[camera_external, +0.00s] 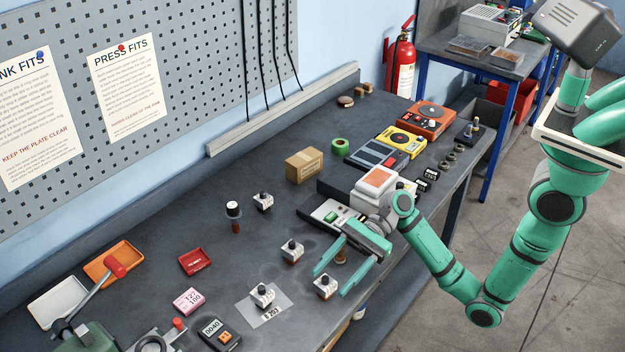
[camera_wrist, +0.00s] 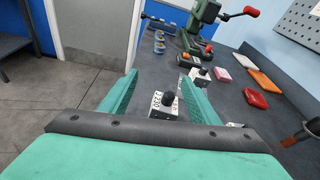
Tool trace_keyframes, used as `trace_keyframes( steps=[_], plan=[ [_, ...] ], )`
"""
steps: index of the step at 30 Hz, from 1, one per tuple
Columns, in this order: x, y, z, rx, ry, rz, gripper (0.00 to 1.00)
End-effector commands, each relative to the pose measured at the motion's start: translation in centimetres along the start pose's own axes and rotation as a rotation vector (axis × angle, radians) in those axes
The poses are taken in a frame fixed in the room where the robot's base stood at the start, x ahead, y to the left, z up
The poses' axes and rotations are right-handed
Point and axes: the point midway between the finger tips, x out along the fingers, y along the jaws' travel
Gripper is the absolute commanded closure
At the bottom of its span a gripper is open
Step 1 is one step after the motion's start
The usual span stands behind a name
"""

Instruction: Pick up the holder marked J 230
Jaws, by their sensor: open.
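Several small white holders with black knobs stand on the dark bench. One holder (camera_external: 325,286) is at the front edge, by my gripper's fingertips (camera_external: 330,281). In the wrist view a holder (camera_wrist: 162,108) shows between the two fingers, its marking seeming to read J 230, though small and tilted. My gripper (camera_wrist: 159,80) is open, with a visible gap between the fingers and the holder; its height above the holder is hard to tell. Another holder (camera_external: 263,295) stands on a clear plate with a tag. Two more holders (camera_external: 291,250) (camera_external: 263,202) stand farther back.
A brown post with a black-and-white top (camera_external: 233,214) stands left of the back holder. A pink block (camera_external: 188,301), red tray (camera_external: 195,262) and orange tray (camera_external: 113,262) lie left. A green press (camera_wrist: 205,15) stands beyond the holders. A cardboard box (camera_external: 304,165) sits behind.

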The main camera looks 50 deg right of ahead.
Motion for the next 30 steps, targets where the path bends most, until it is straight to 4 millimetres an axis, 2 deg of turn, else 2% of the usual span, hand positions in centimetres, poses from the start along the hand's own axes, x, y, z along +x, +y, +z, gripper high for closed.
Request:
trace_keyframes(
  steps=[1, 3, 8, 11, 18, 26, 30],
  plan=[
    [-1.4, -0.6, -0.9, 0.040, 0.038, -0.007, 0.44],
    [-2.9, -1.1, -2.0, 0.090, 0.081, -0.015, 0.44],
    [-4.5, -1.4, -3.5, 0.154, 0.133, -0.025, 0.44],
    [-3.7, -1.4, -3.8, 0.163, 0.139, -0.024, 0.44],
    [-0.3, -1.5, -4.2, 0.161, 0.138, -0.025, 0.44],
    [1.5, -1.5, -4.5, 0.161, 0.138, -0.024, 0.44],
    [3.4, -1.4, -4.7, 0.160, 0.138, -0.023, 0.44]
  ],
)
